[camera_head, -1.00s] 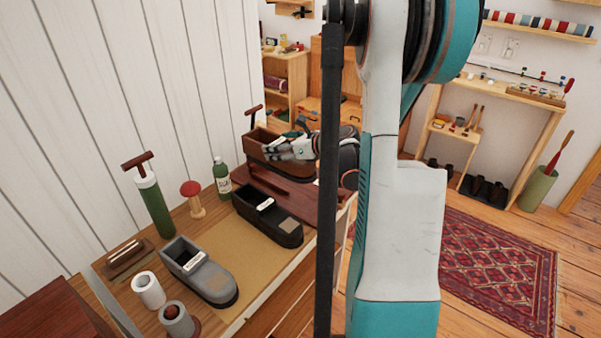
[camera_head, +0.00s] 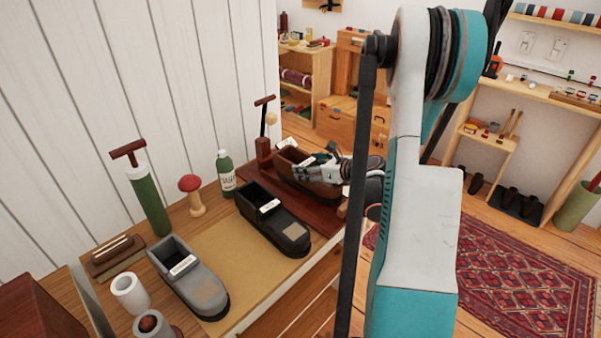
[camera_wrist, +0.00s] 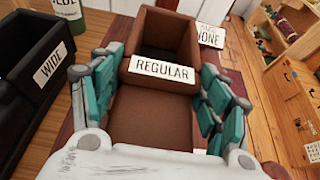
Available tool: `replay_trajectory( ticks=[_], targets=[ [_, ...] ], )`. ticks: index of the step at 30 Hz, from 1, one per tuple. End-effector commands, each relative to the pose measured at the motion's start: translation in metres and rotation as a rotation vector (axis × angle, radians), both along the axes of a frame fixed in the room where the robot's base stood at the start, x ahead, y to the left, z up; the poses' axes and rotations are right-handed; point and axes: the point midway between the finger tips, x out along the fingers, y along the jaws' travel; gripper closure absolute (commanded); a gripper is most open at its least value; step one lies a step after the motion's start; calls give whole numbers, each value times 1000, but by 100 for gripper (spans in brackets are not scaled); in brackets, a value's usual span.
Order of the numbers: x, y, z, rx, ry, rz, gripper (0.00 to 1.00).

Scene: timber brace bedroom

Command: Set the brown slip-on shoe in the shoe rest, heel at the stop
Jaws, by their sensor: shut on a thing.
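The brown slip-on shoe (camera_head: 291,163) has its open heel end toward the wall and its toe toward my arm. In the wrist view the shoe (camera_wrist: 160,112) carries a REGULAR label and lies between my teal fingers. My gripper (camera_head: 318,170) is shut on its sides near the toe. The shoe rest, a dark red board (camera_head: 312,218), lies under the shoe. A dark red upright block (camera_head: 264,152) stands at the board's far left, near the heel. I cannot tell whether the shoe touches the board or the block.
A black shoe (camera_head: 282,232) labelled WIDE stands just left of the rest, and a grey shoe (camera_head: 190,278) farther left. A NONE card (camera_wrist: 208,36) lies beyond the shoe.

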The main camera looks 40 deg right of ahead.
Motion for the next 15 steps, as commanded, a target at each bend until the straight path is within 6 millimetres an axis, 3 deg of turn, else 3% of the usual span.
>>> replay_trajectory(
  ticks=[8,15],
  targets=[
    [8,1,-11,1,0,2,68],
    [42,4,-15,1,-1,2,68]
  ],
)
